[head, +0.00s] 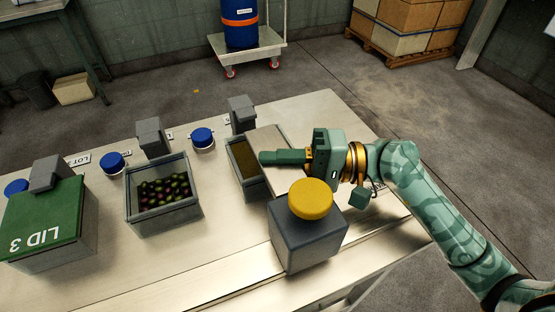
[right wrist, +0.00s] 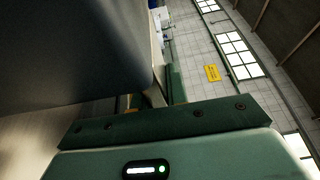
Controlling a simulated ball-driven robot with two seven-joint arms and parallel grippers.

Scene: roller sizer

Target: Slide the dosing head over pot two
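A dark grey block with a round yellow cap, which looks like the dosing head (head: 308,240), stands at the table's front right. My right gripper (head: 283,157) is behind it, its green fingers pointing left over a flat pale plate (head: 283,183). One finger shows clearly, so I cannot tell whether it is shut. In the right wrist view a large dark surface fills the upper left, close to the gripper. An open grey pot with dark round fruit (head: 133,212) stands in the middle. A pot with olive-brown contents (head: 250,187) is beside the plate. No pot number is readable. My left gripper is out of view.
A bin with a green lid marked LID 3 (head: 45,225) stands at the left. Grey blocks (head: 150,137) and blue caps (head: 203,137) line the table's back. A metal rail strip (head: 215,285) runs along the front. The table (head: 95,285) is bare at front left.

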